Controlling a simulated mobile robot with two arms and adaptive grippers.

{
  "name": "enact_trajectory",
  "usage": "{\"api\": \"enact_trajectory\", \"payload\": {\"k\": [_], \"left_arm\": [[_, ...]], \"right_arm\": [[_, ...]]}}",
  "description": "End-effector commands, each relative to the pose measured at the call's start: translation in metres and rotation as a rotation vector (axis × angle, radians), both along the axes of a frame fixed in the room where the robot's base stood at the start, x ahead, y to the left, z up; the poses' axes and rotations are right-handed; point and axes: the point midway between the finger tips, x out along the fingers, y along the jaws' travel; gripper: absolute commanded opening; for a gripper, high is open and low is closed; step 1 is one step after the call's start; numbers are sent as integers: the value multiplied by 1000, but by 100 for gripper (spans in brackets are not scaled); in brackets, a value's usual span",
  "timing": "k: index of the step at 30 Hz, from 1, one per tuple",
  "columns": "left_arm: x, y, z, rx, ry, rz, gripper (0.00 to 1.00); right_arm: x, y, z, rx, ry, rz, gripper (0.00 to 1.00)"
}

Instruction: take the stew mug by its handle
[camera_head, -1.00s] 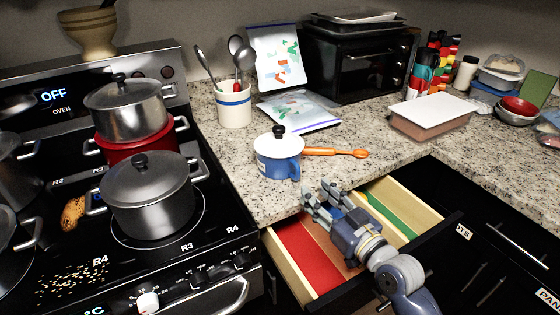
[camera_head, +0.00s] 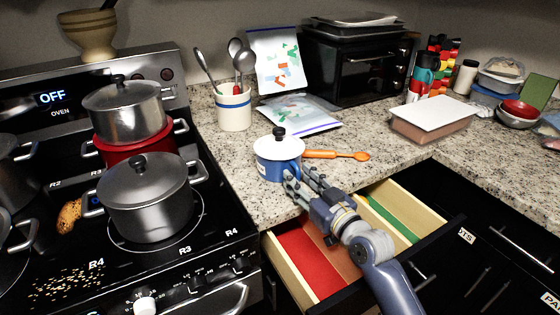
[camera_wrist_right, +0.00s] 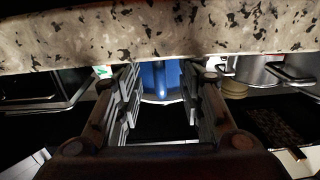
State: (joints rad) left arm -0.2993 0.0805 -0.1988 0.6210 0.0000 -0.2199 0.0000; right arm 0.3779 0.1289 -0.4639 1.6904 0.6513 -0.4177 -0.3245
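The stew mug (camera_head: 268,166), blue with a white lid and a black knob, stands upright on the granite counter. Its handle faces the front right and is mostly hidden behind my fingers in the head view. My right gripper (camera_head: 300,178) is at the mug's front right side with its fingers spread apart. In the right wrist view, the fingers of my right gripper (camera_wrist_right: 168,90) stand on either side, with the blue mug (camera_wrist_right: 156,76) showing in the gap. They do not appear closed on anything. My left gripper is not in view.
An orange spoon (camera_head: 338,155) lies just right of the mug. An open drawer (camera_head: 305,258) is below my right arm. The stove with a grey pot (camera_head: 146,203) is at left.

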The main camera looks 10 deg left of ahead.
Motion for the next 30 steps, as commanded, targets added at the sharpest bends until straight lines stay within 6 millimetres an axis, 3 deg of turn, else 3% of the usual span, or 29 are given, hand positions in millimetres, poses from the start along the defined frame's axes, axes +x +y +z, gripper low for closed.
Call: {"api": "enact_trajectory", "payload": {"k": [1,4,14,30], "left_arm": [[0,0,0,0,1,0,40],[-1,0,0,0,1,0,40],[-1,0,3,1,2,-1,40],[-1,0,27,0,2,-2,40]], "right_arm": [[0,0,0,0,0,0,21],[0,0,0,0,0,0,0],[0,0,6,4,-6,-1,0],[0,0,32,4,-7,-1,0]]}}
